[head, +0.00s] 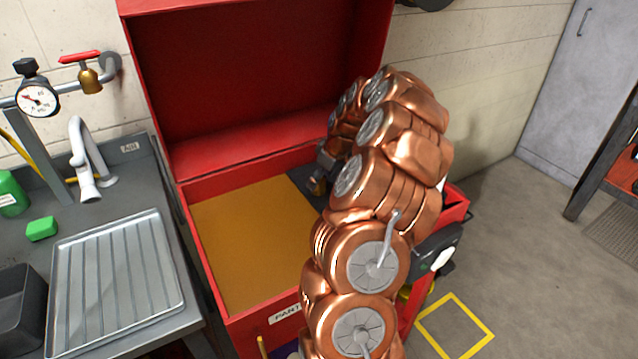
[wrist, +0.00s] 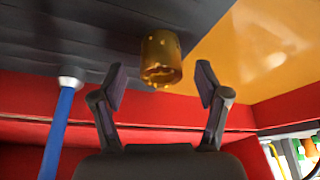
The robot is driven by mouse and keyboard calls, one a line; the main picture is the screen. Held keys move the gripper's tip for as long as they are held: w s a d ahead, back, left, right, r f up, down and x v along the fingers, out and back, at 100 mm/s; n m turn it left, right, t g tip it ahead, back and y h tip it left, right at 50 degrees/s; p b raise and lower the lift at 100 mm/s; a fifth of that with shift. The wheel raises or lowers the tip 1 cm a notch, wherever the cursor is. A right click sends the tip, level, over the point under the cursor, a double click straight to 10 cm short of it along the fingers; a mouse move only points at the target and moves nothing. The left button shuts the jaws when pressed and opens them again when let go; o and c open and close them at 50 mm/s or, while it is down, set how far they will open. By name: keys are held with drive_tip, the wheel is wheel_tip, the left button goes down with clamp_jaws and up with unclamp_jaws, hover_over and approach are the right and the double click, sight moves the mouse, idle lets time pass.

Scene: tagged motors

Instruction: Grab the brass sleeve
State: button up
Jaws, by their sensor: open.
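The brass sleeve (wrist: 161,60) is a short hollow cylinder with a gold-brown surface and small bumps. In the wrist view it stands out from a dark grey surface, ahead of my gripper (wrist: 162,82). The gripper is open, and the sleeve appears between and slightly beyond its two fingertips, with no clear contact. In the head view, my arm reaches into the red chest and hides most of the gripper (head: 325,168).
The open red chest (head: 180,160) has a yellow-brown floor (head: 250,240) beside a dark area (head: 308,180). A blue rod (wrist: 58,130) with a pale end stands left of the gripper in the wrist view. A grey sink counter (head: 190,318) adjoins the chest.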

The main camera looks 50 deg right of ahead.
drive_tip(key=shift+x, duration=1.15)
clamp_jaws()
